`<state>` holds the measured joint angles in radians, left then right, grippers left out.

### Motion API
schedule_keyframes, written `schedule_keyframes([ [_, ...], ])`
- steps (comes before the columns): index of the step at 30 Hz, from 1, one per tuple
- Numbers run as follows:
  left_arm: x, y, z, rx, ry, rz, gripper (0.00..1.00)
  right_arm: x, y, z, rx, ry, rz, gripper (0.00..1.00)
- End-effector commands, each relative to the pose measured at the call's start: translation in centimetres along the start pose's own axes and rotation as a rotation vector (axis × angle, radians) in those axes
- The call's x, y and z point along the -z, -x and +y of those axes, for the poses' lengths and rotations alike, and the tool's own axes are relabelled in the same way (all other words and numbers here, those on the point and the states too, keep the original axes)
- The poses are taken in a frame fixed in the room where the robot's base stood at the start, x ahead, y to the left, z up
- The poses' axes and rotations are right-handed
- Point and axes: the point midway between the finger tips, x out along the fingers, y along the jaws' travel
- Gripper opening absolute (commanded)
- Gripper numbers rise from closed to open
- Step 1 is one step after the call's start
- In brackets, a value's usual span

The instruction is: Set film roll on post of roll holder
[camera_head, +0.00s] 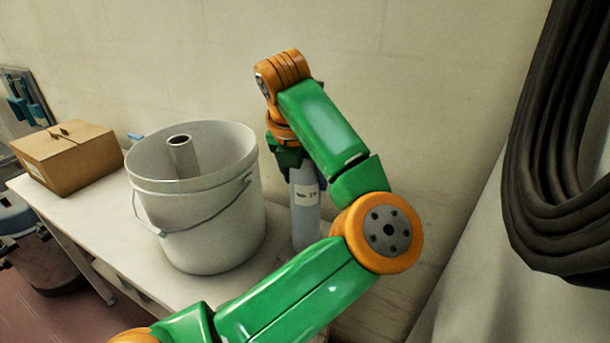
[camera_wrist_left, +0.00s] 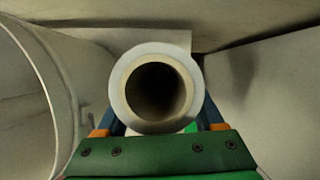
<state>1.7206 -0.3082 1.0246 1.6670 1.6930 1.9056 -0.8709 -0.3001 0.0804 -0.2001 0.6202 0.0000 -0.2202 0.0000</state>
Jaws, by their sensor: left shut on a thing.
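The film roll (camera_head: 306,222) is a pale blue-grey cylinder with a white label, standing upright at the right end of the table. My left gripper (camera_head: 288,158) is shut on its upper part. In the left wrist view the roll (camera_wrist_left: 118,92) shows end-on as a white ring around a dark hollow core, between the fingers of my left gripper (camera_wrist_left: 158,128). I cannot make out the roll holder or its post. What is under the roll is hidden, and I cannot tell whether it touches the table. My right gripper is not in view.
A large white bucket (camera_head: 205,230) with a wire handle stands just left of the roll, a grey tube (camera_head: 182,158) upright inside it. A cardboard box (camera_head: 70,160) sits farther left on the white table (camera_head: 120,240). Thick black cables (camera_head: 545,170) hang at the right.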

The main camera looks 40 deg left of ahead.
Motion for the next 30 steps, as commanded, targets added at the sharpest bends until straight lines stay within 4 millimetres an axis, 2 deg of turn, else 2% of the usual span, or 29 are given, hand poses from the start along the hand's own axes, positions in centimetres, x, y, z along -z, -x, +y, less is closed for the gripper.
schedule_keyframes([
  [30,0.29,-0.73,0.0,0.0,0.0,-0.001,0.0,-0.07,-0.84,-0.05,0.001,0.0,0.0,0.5],
])
